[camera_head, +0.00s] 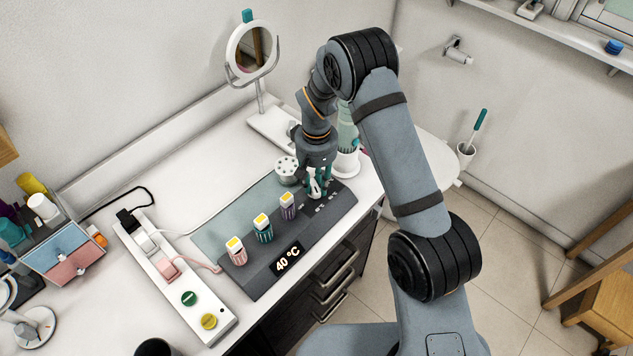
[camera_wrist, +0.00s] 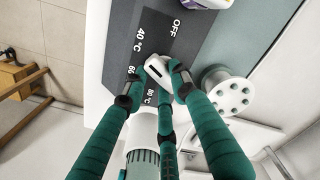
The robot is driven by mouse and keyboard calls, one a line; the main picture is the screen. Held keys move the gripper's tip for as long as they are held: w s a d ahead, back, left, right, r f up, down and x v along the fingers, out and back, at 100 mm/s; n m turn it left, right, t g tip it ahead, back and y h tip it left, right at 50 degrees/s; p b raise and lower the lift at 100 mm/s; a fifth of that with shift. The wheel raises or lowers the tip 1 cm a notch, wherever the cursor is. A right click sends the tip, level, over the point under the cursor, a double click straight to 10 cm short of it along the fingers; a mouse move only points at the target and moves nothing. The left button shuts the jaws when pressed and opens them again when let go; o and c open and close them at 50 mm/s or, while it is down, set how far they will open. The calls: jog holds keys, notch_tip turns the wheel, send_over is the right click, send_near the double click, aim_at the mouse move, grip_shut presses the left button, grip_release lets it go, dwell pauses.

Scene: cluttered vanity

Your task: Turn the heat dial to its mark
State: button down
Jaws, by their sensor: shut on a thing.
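The heat dial is a white knob (camera_head: 313,188) at the far right end of the dark grey heater panel (camera_head: 262,283). In the wrist view the white dial (camera_wrist: 157,68) sits beside white labels reading OFF, 40 °C, a partly covered 60, and 80 °C. Its narrow arm slants towards the partly covered 60 label. My gripper (camera_head: 317,188) points down over the dial. In the wrist view the teal fingers of my gripper (camera_wrist: 158,79) are closed around it. The lit display (camera_head: 288,259) on the panel reads 40 °C.
Several yellow-topped rollers (camera_head: 263,227) stand along the panel. A white perforated cylinder (camera_head: 287,170) stands close to my gripper, and a white-and-teal bottle (camera_head: 347,145) is behind it. A power strip (camera_head: 175,276) lies left. A round mirror (camera_head: 250,50) stands at the back.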

jog(key=shift+f+m+b, duration=0.1)
jog(key=shift+m+b, duration=0.3)
jog(key=shift+b, duration=0.05)
jog(key=shift+f+m+b, duration=0.1)
jog(key=shift+m+b, duration=0.4)
jog(key=shift+b, duration=0.2)
jog(key=m+b, duration=0.3)
jog(key=shift+f+b, duration=0.1)
jog(key=shift+b, duration=0.3)
jog(key=m+b, duration=0.3)
jog(key=m, duration=0.1)
jog(key=shift+s, duration=0.2)
jog(key=shift+r+m+b, duration=0.25)
jog(key=shift+m+b, duration=0.6)
jog(key=shift+m, duration=0.25)
jog(key=c, duration=1.4)
grip_release()
